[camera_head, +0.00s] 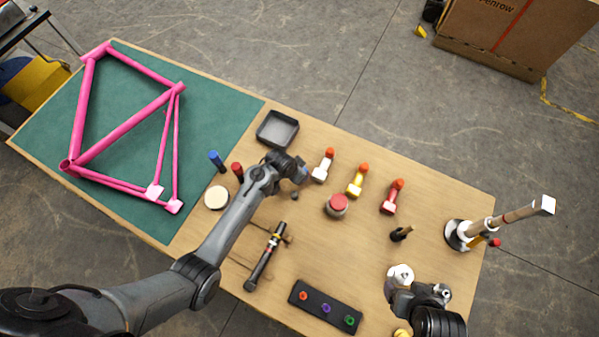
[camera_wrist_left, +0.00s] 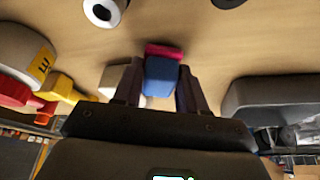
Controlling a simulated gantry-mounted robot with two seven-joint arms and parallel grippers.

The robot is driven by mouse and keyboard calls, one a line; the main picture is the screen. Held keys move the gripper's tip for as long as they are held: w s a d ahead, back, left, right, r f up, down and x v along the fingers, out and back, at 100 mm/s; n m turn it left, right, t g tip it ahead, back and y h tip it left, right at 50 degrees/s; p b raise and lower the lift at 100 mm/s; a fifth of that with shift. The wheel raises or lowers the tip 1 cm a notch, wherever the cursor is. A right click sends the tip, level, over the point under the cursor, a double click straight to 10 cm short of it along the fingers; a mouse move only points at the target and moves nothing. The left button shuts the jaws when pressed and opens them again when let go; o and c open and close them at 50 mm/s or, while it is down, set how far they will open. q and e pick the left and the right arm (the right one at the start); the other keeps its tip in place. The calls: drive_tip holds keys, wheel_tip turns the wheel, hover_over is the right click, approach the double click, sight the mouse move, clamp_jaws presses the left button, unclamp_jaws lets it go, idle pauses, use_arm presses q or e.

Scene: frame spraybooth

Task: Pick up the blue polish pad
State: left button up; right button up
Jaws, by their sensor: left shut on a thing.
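My left gripper (camera_head: 298,174) is over the table, between the dark tray and the bottles. In the left wrist view, its fingers (camera_wrist_left: 157,85) are shut on the blue polish pad (camera_wrist_left: 160,77), a small blue block with a pink-red layer at its far end. In the head view only a small bit of blue (camera_head: 304,172) shows at the fingertips; the arm hides the rest. I cannot tell whether the pad touches the table. My right gripper (camera_head: 403,280) is at the lower right, by a white rounded thing; its jaws are unclear.
A dark tray (camera_head: 277,129) stands behind the left gripper; it also shows close by in the wrist view (camera_wrist_left: 280,97). White, yellow (camera_head: 357,181) and red (camera_head: 391,198) bottles and a red-topped round container (camera_head: 337,206) stand to its right. A pink frame (camera_head: 130,124) lies on the green mat.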

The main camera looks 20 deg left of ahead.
use_arm(q)
drive_tip(key=shift+r, duration=0.4)
drive_tip(key=r, duration=0.1)
drive_tip(key=d+r, duration=0.1)
drive_tip(key=r, duration=0.1)
drive_tip(key=shift+w, duration=0.1)
drive_tip(key=w+d+r+b, duration=0.2)
drive_tip(key=d+r, duration=0.4)
drive_tip(key=d, duration=0.4)
drive_tip(key=a+r+n+y, duration=0.2)
drive_tip(key=a+r+n, duration=0.3)
drive_tip(key=a+r, duration=0.95)
drive_tip(key=s+a+r+p, duration=0.1)
drive_tip(key=s+r+p, duration=0.7)
drive_tip(key=p, duration=0.5)
drive_tip(key=shift+s+t+p, duration=0.3)
drive_tip(key=shift+s, duration=0.55)
